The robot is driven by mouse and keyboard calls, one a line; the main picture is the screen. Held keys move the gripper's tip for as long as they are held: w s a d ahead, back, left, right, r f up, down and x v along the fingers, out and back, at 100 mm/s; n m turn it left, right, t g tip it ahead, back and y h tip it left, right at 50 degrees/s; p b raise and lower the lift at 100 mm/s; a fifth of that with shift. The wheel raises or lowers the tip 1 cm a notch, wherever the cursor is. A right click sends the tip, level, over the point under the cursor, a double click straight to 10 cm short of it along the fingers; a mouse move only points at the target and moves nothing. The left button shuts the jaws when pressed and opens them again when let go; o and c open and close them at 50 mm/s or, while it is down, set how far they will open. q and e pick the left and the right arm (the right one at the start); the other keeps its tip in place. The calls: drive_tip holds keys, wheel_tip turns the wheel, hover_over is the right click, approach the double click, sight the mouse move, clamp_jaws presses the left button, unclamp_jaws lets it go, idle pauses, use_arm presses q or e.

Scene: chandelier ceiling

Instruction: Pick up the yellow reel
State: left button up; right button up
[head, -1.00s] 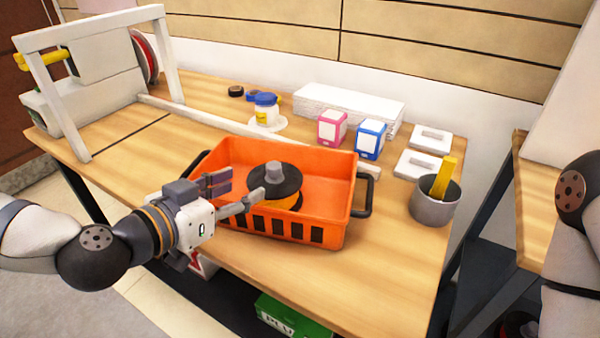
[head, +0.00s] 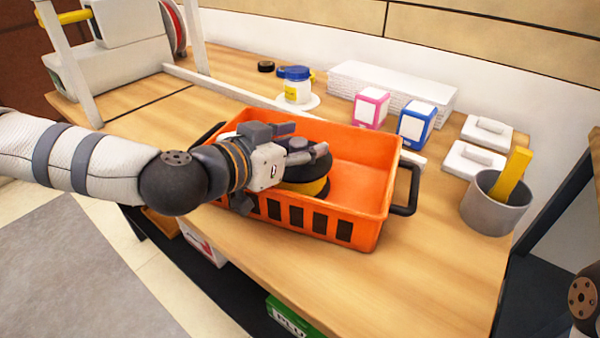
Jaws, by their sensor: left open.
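The yellow reel (head: 308,187) has a black top flange and a yellow body. It sits inside the orange crate (head: 352,228), towards its left part. My left gripper (head: 297,144) is over the crate's near left side, with its fingers open at the top of the reel. The fingers and the gripper body hide the reel's hub and its left side. I cannot tell whether the fingers touch the reel. Only part of my right arm shows at the right edge; its gripper is out of view.
The crate's black handle (head: 406,190) sticks out on the right. A grey cup (head: 490,207) with a yellow item stands further right. Pink (head: 370,108) and blue (head: 416,123) boxes, white dishes and a blue-lidded jar (head: 297,85) stand behind. The front right tabletop is clear.

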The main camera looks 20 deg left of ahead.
use_arm(q)
clamp_jaws()
drive_tip(key=shift+r, duration=0.1)
drive_tip(key=shift+r, duration=0.1)
